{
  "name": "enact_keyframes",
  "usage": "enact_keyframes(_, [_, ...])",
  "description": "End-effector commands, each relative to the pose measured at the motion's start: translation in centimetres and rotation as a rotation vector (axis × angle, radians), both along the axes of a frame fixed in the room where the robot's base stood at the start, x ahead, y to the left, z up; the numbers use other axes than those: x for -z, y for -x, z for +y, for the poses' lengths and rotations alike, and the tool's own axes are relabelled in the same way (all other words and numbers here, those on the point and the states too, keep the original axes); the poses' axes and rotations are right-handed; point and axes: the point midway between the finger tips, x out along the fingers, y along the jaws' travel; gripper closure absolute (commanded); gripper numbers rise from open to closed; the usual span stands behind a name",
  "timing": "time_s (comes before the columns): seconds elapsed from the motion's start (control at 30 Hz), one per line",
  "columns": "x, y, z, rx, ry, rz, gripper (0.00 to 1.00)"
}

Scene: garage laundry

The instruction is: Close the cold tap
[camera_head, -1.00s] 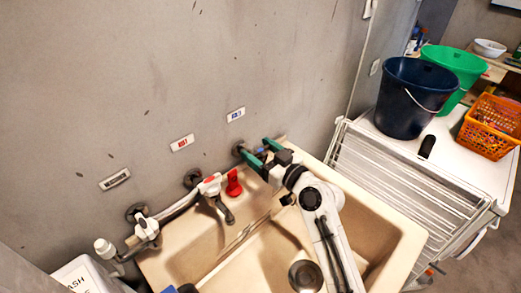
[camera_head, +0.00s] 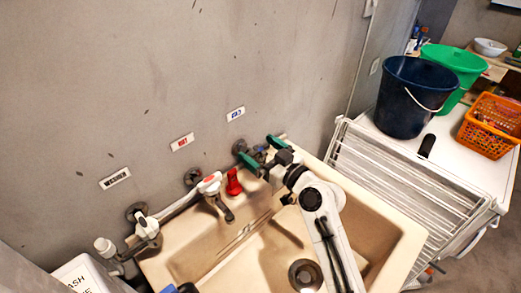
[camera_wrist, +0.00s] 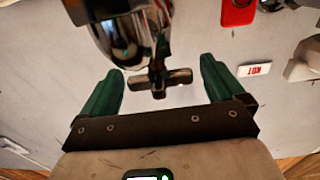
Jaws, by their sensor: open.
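The cold tap sits on the wall below the blue-lettered label (camera_head: 236,113); its dark wall mount (camera_head: 239,146) shows in the head view. My gripper (camera_head: 263,152) is at this tap with its green fingers spread apart, hiding much of it. In the wrist view, a metal cross-shaped handle (camera_wrist: 160,80) lies between the open fingers of my gripper (camera_wrist: 160,75), with a gap on both sides. One arm of the handle points left and one right. A shiny chrome tap body (camera_wrist: 130,35) is above it in that view.
A washer tap (camera_head: 146,227) is farther left. The beige sink (camera_head: 405,240) lies below my arm. A drying rack (camera_head: 400,180) and dark bucket (camera_head: 405,100) stand to the right.

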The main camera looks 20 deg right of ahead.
Motion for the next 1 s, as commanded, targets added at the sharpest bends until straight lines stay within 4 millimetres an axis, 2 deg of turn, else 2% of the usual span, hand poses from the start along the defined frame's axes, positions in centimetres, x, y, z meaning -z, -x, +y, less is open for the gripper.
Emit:
enact_keyframes(0.53, [0.3, 8.4, -3.4, 0.002, -0.001, 0.000, 0.04])
enact_keyframes(0.7, [0.1, 9.6, -3.8, 0.002, 0.000, -0.001, 0.04])
enact_keyframes(1.0, [0.0, 9.7, -3.9, 0.001, 0.000, -0.001, 0.04])
